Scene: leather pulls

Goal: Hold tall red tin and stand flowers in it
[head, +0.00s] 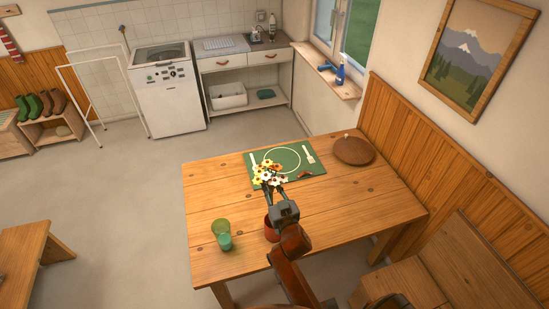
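A bunch of white, yellow and orange flowers (268,175) shows at the fingertips of my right gripper (273,189), overlapping the near edge of the green mat in the head view. Its stems are hidden, and I cannot tell whether the fingers grip them. The red tin (269,230) stands on the wooden table, largely covered by my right gripper and wrist. Its mouth is hidden. My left gripper is not in view.
A green glass (222,236) stands left of the tin on the table (210,190). The green place mat (316,172) and a round brown object (353,151) lie at the far side. A bench (470,265) stands at the right.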

